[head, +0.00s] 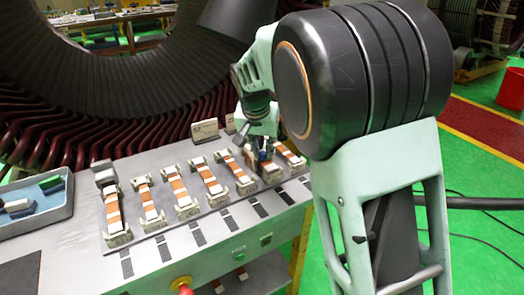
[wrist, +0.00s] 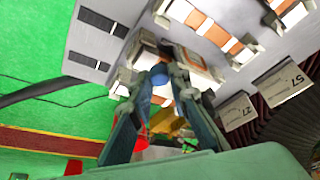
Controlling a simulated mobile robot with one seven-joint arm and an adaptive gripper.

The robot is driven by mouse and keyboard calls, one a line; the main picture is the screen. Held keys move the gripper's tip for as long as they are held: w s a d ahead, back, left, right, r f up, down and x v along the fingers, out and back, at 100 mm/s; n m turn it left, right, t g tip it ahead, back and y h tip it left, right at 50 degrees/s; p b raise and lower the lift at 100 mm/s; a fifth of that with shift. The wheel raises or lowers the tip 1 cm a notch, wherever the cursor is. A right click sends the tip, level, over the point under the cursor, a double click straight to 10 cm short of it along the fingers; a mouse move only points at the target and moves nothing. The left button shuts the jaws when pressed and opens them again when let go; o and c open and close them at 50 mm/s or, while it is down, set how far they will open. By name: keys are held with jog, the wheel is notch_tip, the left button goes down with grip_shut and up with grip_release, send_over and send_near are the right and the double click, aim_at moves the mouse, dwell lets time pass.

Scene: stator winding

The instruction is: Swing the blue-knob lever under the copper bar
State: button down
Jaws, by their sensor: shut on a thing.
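The blue knob of the lever (wrist: 160,86) sits between the fingertips of my gripper (wrist: 164,80) in the wrist view, and my gripper is shut on it. In the head view my gripper (head: 262,148) reaches down to the station second from the right in the row, with a bit of blue showing at its tips. The copper bar (wrist: 188,52) of that station, with white bands, lies just beyond the fingertips in the wrist view. The lever's arm is mostly hidden by the fingers, so I cannot tell whether it is under the bar.
Several similar copper bars in pale holders (head: 178,192) stand in a row on the grey table (head: 75,240). A blue-grey tray (head: 62,212) is at the left. The large dark stator (head: 110,95) curves behind. Number cards (wrist: 236,110) stand near the stator.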

jog(key=n, duration=0.1)
jog(key=w+d+n+y, duration=0.1)
jog(key=n, duration=0.1)
jog(key=shift+d, duration=0.15)
jog(key=n, duration=0.1)
jog(key=w+n+y, duration=0.1)
jog(key=n, duration=0.1)
jog(key=d+n+y, duration=0.1)
jog(key=shift+w+r+n, duration=0.1)
jog(key=shift+w+n, duration=0.15)
jog(key=shift+n, duration=0.15)
jog(key=n, duration=0.1)
jog(key=w+n+g+p, duration=0.1)
jog(key=n+y, duration=0.1)
jog(key=n, duration=0.1)
jog(key=shift+w+g+p, duration=0.25)
jog(key=shift+g+p, duration=0.05)
jog(key=shift+p, duration=0.05)
jog(key=shift+w+a+n+g+y+p, duration=0.15)
jog(key=shift+w+n+p, duration=0.1)
jog(key=shift+n, duration=0.3)
jog(key=shift+w+d+n+g+y+p, duration=0.1)
jog(key=shift+n+g+y+p, duration=0.1)
jog(key=shift+n, duration=0.35)
jog(key=c, duration=1.8)
grip_release()
